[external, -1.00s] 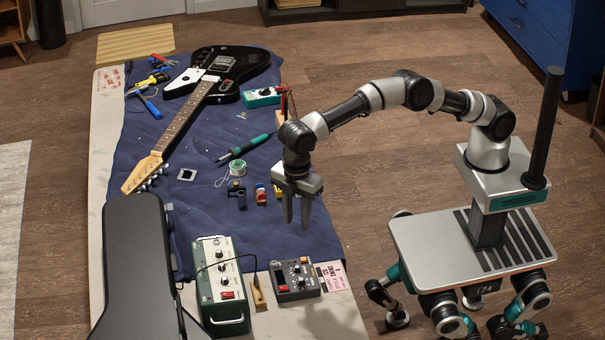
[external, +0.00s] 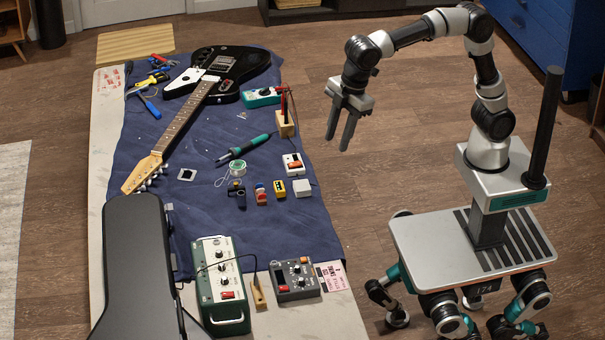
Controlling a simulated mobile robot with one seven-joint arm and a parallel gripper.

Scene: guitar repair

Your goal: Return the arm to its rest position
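My gripper (external: 343,140) is in the external view, to the right of the workbench and above the wooden floor. Its two fingers point down with a gap between them, and nothing is between them. The gripper is apart from the bench and touches nothing.
The workbench with a blue cloth (external: 205,225) holds a black guitar (external: 225,75), a soldering iron (external: 245,147), several small pedals and parts, a green amplifier box (external: 221,285) and a black case (external: 138,265). A blue cabinet (external: 550,40) stands at the back right. The floor below my gripper is clear.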

